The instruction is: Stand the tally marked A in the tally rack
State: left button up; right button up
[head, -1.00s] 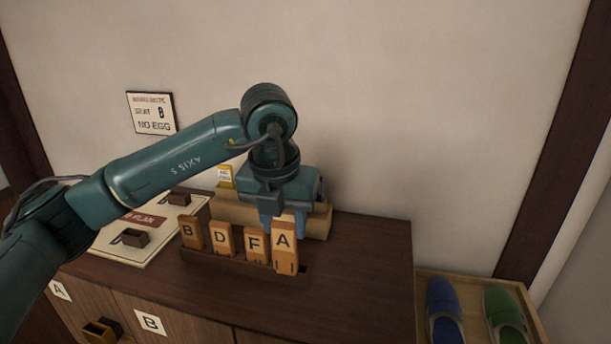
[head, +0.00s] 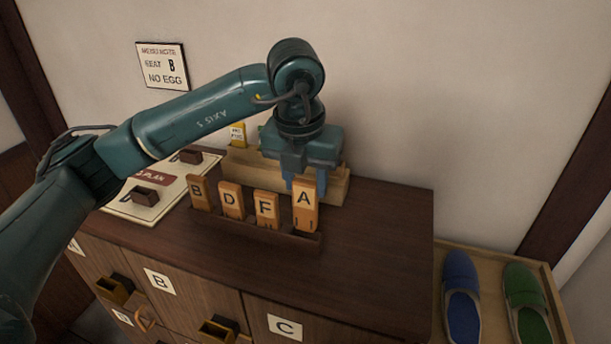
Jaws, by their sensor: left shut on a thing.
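My right gripper is not in view.
The rack is on a dark wooden cabinet (head: 385,240) with lettered drawers. A pale wooden box (head: 338,188) stands behind the rack. A plan board (head: 165,210) with dark blocks lies left. Blue (head: 461,290) and green shoes (head: 525,295) rest in a tray at right. The cabinet top right of the rack is clear.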

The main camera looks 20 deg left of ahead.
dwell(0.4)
pick_arm(q)
jog(key=shift+w+f+b, duration=0.1)
jog(key=shift+f+b, duration=0.05)
jog(key=shift+b, duration=0.2)
jog(key=shift+f, duration=0.1)
dwell(0.3)
jog(key=shift+f+b, duration=0.15)
jog(key=shift+b, duration=0.25)
jog(key=shift+f, duration=0.15)
dwell(0.3)
jog(key=shift+f+b, duration=0.65)
jog(key=shift+b, duration=0.15)
dwell(0.6)
